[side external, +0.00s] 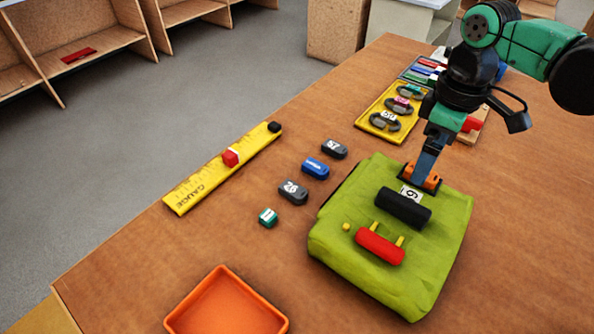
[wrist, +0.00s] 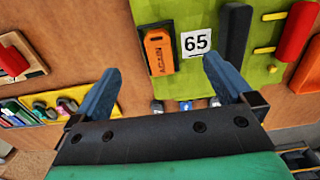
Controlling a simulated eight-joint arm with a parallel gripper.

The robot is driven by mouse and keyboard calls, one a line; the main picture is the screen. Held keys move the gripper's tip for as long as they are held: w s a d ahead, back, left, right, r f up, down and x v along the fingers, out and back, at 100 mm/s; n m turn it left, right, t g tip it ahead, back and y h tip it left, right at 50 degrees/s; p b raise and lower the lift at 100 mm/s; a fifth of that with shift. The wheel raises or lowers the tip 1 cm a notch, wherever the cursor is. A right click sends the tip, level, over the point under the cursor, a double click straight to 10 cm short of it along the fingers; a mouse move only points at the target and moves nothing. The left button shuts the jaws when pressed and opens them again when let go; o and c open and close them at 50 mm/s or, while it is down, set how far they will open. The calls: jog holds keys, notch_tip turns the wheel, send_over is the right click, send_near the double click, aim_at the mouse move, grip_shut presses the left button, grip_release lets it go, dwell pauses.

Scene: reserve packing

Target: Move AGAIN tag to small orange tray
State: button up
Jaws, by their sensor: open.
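In the side view the tag (side external: 433,182) shows at the pad's far edge, partly hidden by my gripper (side external: 422,178). In the wrist view my gripper (wrist: 161,66) is open and empty, with one blue finger on each side of the tag's line. I cannot tell whether a finger touches it. The small orange tray (side external: 225,308) is at the bottom of the side view, cut by the frame edge, and its visible inside is empty.
A black bar (side external: 403,207) and a red bar (side external: 380,246) lie on the pad. Several small blocks, including a blue one (side external: 315,168), lie left of it. Bare table surrounds the orange tray.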

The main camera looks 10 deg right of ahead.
jog(key=shift+f, duration=1.75)
dwell(0.6)
jog(key=shift+r, duration=0.3)
dwell(0.4)
grip_shut()
dwell(0.6)
jog(key=shift+r, duration=3.5)
